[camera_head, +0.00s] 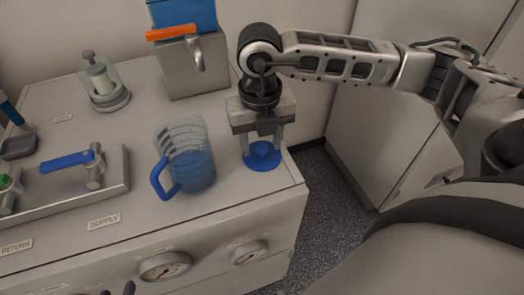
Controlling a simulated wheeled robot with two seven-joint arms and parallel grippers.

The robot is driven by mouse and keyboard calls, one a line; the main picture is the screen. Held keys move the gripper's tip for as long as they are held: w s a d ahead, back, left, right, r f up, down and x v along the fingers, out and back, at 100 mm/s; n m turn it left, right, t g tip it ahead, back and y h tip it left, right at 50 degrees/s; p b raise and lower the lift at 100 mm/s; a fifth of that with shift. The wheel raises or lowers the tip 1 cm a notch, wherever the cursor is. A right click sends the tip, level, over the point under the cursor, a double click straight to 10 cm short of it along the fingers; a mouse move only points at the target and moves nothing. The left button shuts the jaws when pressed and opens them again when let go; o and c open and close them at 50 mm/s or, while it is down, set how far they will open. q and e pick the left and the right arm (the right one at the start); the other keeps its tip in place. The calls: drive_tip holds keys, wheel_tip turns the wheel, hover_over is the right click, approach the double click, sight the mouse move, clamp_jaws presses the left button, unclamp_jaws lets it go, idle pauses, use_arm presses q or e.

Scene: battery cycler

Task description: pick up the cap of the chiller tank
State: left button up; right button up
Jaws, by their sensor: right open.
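A round blue cap (262,157) lies flat on the bench top near its right front corner. My right gripper (263,148) points down over it, open, with one finger on each side of the cap's raised middle. Whether the fingers touch the cap is too small to tell. A grey box (188,70) with a spout, an orange bar and a blue upper part stands at the back of the bench; it may be the chiller tank. My left gripper is not in view.
A clear jug (188,150) with blue liquid and a blue handle stands just left of my right gripper. A tray (118,178) with a blue-levered valve (70,161) is further left. A glass-and-metal fitting (103,82) stands behind. Gauges (165,266) line the front panel.

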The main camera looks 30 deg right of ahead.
clamp_jaws()
drive_tip(key=shift+r, duration=0.1)
